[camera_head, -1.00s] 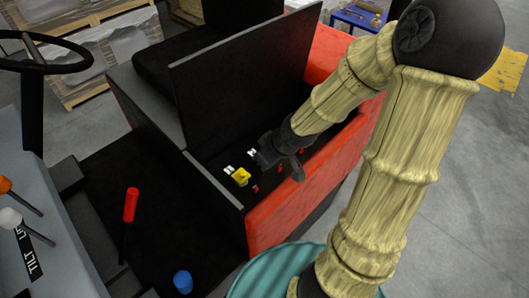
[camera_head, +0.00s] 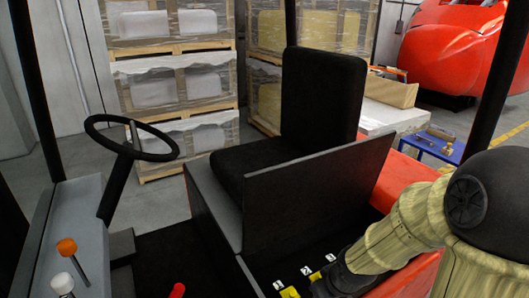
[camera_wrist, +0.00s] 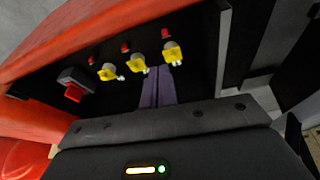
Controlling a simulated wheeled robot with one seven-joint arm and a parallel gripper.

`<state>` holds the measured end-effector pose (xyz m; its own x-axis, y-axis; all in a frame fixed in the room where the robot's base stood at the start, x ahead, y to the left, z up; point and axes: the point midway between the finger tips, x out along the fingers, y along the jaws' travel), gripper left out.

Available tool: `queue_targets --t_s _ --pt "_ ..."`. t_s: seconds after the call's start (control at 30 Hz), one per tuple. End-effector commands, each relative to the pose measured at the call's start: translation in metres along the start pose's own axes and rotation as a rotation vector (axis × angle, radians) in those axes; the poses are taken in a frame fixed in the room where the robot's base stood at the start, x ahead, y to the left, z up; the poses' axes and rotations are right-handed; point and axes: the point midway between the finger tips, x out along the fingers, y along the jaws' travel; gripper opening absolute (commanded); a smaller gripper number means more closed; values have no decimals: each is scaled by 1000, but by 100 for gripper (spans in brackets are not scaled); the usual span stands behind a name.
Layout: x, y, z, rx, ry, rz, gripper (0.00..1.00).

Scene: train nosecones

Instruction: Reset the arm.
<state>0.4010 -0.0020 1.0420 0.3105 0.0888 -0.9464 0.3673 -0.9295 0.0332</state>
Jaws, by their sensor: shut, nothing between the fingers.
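My gripper is at the end of my arm, over the black panel (camera_wrist: 205,90) beside the seat. In the wrist view its purple fingers (camera_wrist: 157,86) are together and empty. Their tips lie close to the middle yellow switch (camera_wrist: 138,63); whether they touch it I cannot tell. A yellow switch (camera_wrist: 107,72) is on the left and another (camera_wrist: 173,50) on the right. In the head view the wrist (camera_head: 343,276) is low at the right, beside white number labels (camera_head: 306,271) and the yellow switches (camera_head: 289,292); the fingers are hidden there.
A black seat (camera_head: 325,95) stands behind a dark upright panel (camera_head: 320,190). A steering wheel (camera_head: 130,138) is at left, with orange (camera_head: 67,246) and white (camera_head: 61,283) lever knobs below. A red block (camera_wrist: 73,92) sits on the switch panel. Wrapped pallets (camera_head: 170,80) stand behind.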

Motion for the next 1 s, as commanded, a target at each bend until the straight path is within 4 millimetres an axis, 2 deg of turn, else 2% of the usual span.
queue_targets --t_s 0.5,1.0 --pt "-52 -18 29 328 -98 78 0" --pt "-58 -20 32 372 -102 72 0"
